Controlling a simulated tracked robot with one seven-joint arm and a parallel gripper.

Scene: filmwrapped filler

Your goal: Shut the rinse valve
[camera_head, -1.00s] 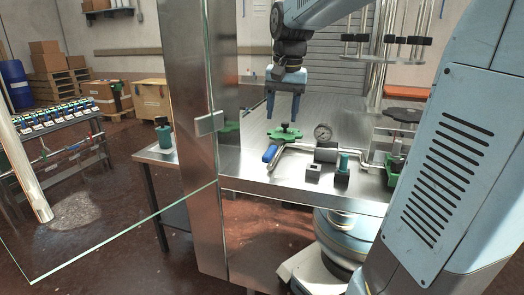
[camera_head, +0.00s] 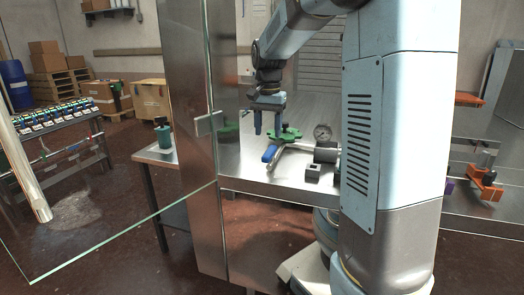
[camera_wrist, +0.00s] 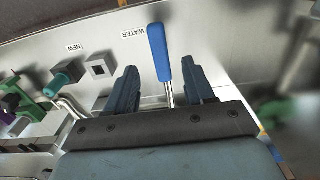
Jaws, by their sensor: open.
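A lever with a blue grip (camera_head: 270,153) and a metal shank sits at the front left of the steel bench. In the wrist view the blue grip (camera_wrist: 158,52) points away, beside a label reading WATER. No label reading rinse is legible. My gripper (camera_head: 269,130) is open and points down above the lever, close to a green handwheel (camera_head: 291,133). In the wrist view the lever lies in line with the gap between the two fingers of my gripper (camera_wrist: 160,82). I see no contact, and the exact height above the lever cannot be told.
A pressure gauge (camera_head: 322,132) and a grey block with a square socket (camera_head: 313,172) stand right of the lever. A steel post (camera_head: 196,150) and an open glass panel (camera_head: 110,160) are at left. In the wrist view a teal knob (camera_wrist: 57,84) is near a label reading NEW.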

